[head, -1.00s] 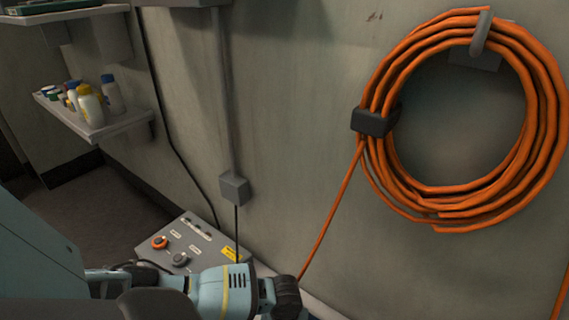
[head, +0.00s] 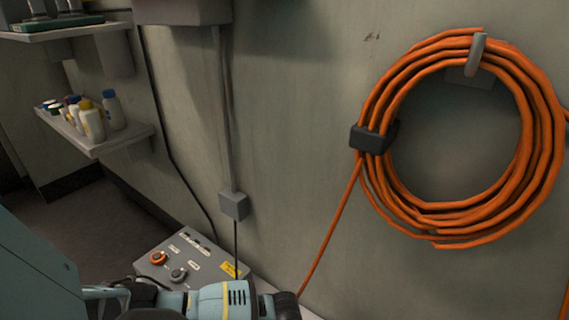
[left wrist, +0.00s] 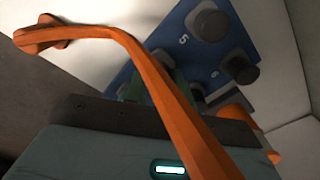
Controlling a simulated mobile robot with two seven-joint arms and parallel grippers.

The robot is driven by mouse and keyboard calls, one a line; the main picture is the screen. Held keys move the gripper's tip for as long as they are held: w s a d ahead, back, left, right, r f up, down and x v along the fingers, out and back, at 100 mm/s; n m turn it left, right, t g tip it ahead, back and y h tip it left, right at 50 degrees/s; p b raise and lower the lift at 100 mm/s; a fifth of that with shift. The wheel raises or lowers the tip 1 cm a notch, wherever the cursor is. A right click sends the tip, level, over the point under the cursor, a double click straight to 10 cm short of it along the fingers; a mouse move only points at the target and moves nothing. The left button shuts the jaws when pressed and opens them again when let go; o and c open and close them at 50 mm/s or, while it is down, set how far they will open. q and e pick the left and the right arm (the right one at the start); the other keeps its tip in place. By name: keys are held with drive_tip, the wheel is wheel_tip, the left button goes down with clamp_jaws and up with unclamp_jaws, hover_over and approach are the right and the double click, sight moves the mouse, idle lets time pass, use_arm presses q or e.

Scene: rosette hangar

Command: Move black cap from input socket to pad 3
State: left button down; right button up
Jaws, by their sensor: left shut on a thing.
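In the left wrist view a blue board (left wrist: 253,32) carries the printed numbers 5 and 6. A dark cap (left wrist: 208,24) stands by the 5 and another dark cap (left wrist: 241,69) by the 6. My left gripper (left wrist: 168,78) is in front of the board, its teal body low in the picture. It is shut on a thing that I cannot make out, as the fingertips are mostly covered. Pad 3 and the input socket cannot be identified. In the head view only my left arm shows, at the bottom edge. My right gripper is not in view.
A curved orange bar or cable (left wrist: 160,72) crosses close over my left gripper. In the head view a grey control box (head: 200,260) with knobs sits behind my arm. A coiled orange hose (head: 385,190) hangs on the wall, and a shelf (head: 120,140) holds several bottles.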

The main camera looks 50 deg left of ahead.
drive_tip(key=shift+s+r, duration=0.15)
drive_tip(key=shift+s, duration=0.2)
use_arm(q)
drive_tip(key=shift+f, duration=0.25)
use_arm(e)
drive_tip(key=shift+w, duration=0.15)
use_arm(q)
drive_tip(key=shift+f, duration=0.25)
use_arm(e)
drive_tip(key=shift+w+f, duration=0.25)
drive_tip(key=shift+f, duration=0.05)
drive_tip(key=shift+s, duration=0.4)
use_arm(q)
drive_tip(key=c, duration=1.1)
unclamp_jaws()
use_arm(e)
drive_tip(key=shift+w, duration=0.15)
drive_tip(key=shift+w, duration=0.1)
